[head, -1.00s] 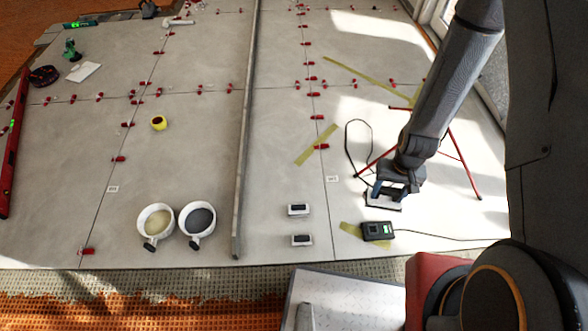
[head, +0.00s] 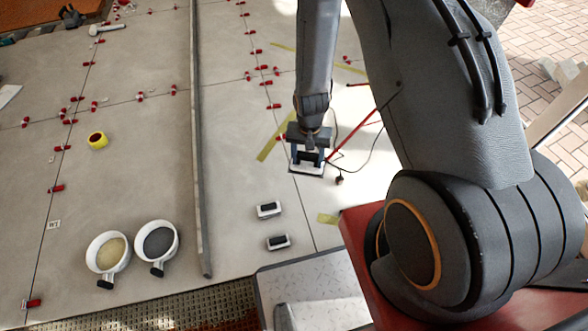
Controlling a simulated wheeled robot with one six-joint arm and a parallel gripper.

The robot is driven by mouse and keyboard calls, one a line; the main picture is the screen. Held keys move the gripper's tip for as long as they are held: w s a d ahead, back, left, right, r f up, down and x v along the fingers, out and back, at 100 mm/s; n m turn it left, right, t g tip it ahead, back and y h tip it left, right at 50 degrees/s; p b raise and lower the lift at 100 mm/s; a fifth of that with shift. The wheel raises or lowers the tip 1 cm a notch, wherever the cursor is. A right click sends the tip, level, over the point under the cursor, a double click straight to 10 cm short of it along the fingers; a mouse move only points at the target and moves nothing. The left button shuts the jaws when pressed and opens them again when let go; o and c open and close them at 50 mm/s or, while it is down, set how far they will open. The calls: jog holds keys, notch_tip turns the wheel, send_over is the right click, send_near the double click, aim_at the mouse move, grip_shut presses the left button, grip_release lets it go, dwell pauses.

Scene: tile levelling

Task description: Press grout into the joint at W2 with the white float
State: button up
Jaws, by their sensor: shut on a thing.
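My gripper (head: 308,150) is shut on the black handle of a white float (head: 306,170). The float's white plate is below the jaws, over or very near the right-hand tile joint (head: 303,208). I cannot tell whether it touches the tiles. No W2 label is readable; the float may cover it. Two similar white floats with dark handles, one (head: 268,210) and another (head: 278,242), lie on the tiles to the lower left of my gripper. A white bucket of beige grout (head: 107,252) and a white bucket of dark grey grout (head: 157,243) stand at the lower left.
A long grey straightedge (head: 199,140) lies between the buckets and the floats. A red tripod leg (head: 355,140) and a dark cable (head: 372,143) lie right of my gripper.

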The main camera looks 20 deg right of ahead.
jog(key=w+f+m+b, duration=0.4)
jog(key=w+f+b, duration=0.1)
jog(key=f+b, duration=0.5)
jog(key=w+f+m+b, duration=0.4)
jog(key=w+f+b, duration=0.1)
jog(key=f+b, duration=0.5)
jog(key=w+f+m+b, duration=0.4)
jog(key=f+b, duration=0.7)
jog(key=b, duration=0.2)
jog(key=shift+w+m, duration=0.4)
jog(key=shift+r, duration=0.1)
